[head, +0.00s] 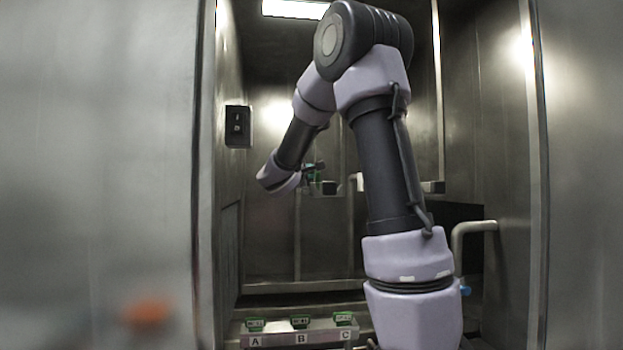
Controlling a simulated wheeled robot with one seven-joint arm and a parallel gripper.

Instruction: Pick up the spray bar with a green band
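My gripper (311,178) is small in the head view, at the end of my arm left of the picture's middle, partly hidden by my own wrist. A small green patch shows right at it; I cannot tell whether it is part of the gripper or of a thing behind. Just right of it is a dark block (328,188) with a pale edge, and whether they touch is unclear. More dark and pale pieces (433,187) show at the same height behind my arm. I cannot make out for sure a spray bar with a green band.
A low rail (322,336) labelled A, B and C holds small green-topped pieces (300,322). A pale bent pipe (470,227) stands at the right. A dark switch box (237,126) is on the left wall. Steel walls (577,180) flank the opening; an orange blur (147,312) is lower left.

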